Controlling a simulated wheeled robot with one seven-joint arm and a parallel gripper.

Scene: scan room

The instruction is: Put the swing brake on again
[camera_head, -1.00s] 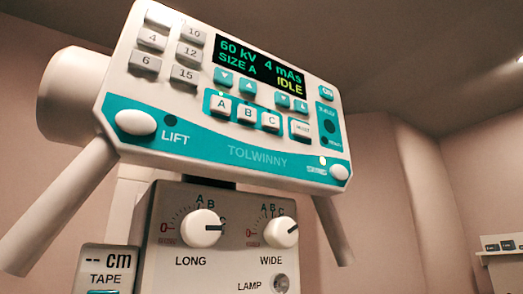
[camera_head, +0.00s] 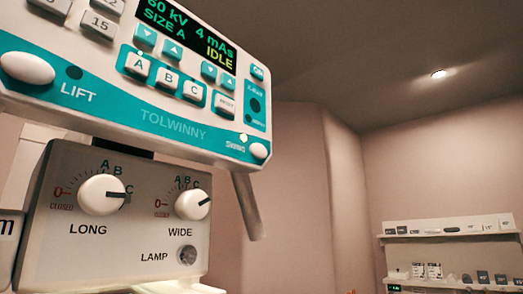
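The white and teal TOLWINNY control panel (camera_head: 172,138) fills the upper left of the head view and is tilted. At its lower right corner is a white round swing button (camera_head: 259,151), with a small label beside it that seems to read SWING. A small pale-yellow lamp (camera_head: 243,137) above that label looks lit. At the panel's left is a larger white oval LIFT button (camera_head: 27,68) with a dark lamp (camera_head: 74,73). The display (camera_head: 186,33) reads 60 kV, 4 mAs, SIZE A, IDLE. My gripper is not in view.
Below the panel is a grey box (camera_head: 140,240) with LONG (camera_head: 101,195) and WIDE (camera_head: 192,205) knobs and a LAMP button (camera_head: 187,255). A grey handle (camera_head: 246,205) hangs at the panel's right. Wall shelves (camera_head: 450,236) with small items stand far right. Open room lies between.

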